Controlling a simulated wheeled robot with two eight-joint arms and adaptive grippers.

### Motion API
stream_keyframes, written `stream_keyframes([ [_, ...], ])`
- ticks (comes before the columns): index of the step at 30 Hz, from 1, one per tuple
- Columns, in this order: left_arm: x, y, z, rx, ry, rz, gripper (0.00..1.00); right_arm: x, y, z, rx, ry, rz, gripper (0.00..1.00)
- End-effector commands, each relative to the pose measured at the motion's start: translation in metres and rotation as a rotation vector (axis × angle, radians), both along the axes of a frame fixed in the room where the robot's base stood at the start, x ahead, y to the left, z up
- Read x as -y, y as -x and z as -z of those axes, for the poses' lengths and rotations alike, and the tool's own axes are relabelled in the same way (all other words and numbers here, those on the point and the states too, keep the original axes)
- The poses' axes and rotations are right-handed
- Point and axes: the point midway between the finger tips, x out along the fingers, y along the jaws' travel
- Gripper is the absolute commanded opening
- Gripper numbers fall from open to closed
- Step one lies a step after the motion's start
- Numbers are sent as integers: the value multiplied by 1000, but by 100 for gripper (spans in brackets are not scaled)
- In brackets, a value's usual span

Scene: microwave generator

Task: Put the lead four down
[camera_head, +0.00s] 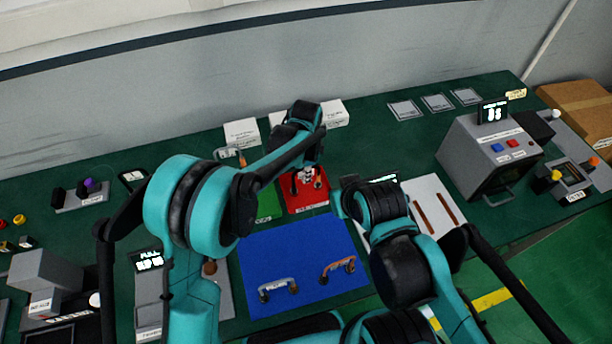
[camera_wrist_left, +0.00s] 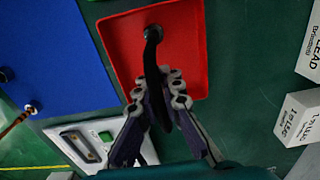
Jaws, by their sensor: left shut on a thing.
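My left gripper (camera_head: 308,176) is over the red tray (camera_head: 295,205) in the head view. In the left wrist view its fingers (camera_wrist_left: 158,92) are shut on a dark lead (camera_wrist_left: 152,50). The lead's far end, with a round metallic tip, shows over the red tray (camera_wrist_left: 115,40). I cannot tell whether it touches the tray floor. My right gripper cannot be made out; only the right arm shows.
A blue mat (camera_head: 300,245) holds a grey lead (camera_head: 278,288) and an orange-brown lead (camera_head: 338,267). A green tray (camera_head: 266,203) adjoins the red one. White label blocks (camera_wrist_left: 300,118) stand beside the tray. A grey microwave unit (camera_head: 488,155) stands at right.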

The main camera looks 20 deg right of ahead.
Motion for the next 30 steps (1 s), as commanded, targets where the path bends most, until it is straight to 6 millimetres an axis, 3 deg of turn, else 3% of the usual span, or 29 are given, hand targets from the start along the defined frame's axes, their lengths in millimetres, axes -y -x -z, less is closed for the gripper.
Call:
stream_keyframes([
  [5, 0, 0, 3, 0, 0, 0, 0, 0, 0, 3, 0, 0, 0, 0],
  [8, 0, 0, 3, 0, 0, 0, 24, 0, 0, 2, 0, 0, 0, 0],
  [9, 0, 0, 3, 0, 0, 0, 28, 0, 0, 2, 0, 0, 0, 0],
  [19, 0, 0, -1, 0, 0, 0, 28, 0, 0, -1, 0, 0, 0, 0],
  [23, 0, 0, -17, 0, 0, 0, 28, 0, 0, -5, 0, 0, 0, 0],
  [30, 0, 0, -71, 0, 0, 0, 28, 0, 0, -18, 0, 0, 0, 0],
])
